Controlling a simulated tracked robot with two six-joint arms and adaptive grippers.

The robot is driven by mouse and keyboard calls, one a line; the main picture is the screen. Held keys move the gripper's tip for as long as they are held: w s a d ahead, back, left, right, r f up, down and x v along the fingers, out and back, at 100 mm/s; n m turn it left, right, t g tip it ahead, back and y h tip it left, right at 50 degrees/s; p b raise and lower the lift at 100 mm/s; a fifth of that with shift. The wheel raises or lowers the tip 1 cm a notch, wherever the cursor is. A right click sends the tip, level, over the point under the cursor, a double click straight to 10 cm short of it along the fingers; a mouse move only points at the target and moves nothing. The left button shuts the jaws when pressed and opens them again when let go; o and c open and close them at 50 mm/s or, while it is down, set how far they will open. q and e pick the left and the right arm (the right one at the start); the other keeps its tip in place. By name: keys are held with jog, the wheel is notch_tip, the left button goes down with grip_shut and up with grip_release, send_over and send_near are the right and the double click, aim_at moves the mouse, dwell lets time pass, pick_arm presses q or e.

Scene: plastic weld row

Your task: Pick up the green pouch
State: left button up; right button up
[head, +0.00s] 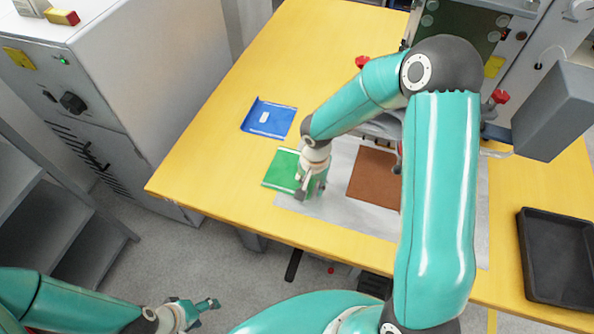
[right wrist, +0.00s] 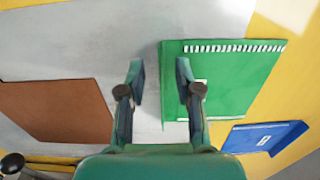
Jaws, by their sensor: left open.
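The green pouch (head: 280,170) lies flat on the yellow table, its right part overlapping the grey mat. It also shows in the right wrist view (right wrist: 235,80), with a white striped band along one edge. My right gripper (head: 310,190) is over the pouch's right side and hides part of it in the head view. In the right wrist view its fingers (right wrist: 161,80) are apart, with the pouch's edge between them and one finger over the pouch; I cannot tell whether they touch it. My left gripper (head: 207,305) is open and empty, low at the bottom left, away from the table.
A blue pouch (head: 268,119) lies behind the green one. A brown sheet (head: 373,177) lies on the grey mat (head: 345,215) to the right. A black tray (head: 530,255) stands at the right. A machine with red knobs (head: 500,97) stands at the back. The table's left end is clear.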

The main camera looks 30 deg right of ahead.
jog(key=shift+f, duration=0.7)
grip_shut()
jog(key=shift+r, duration=0.15)
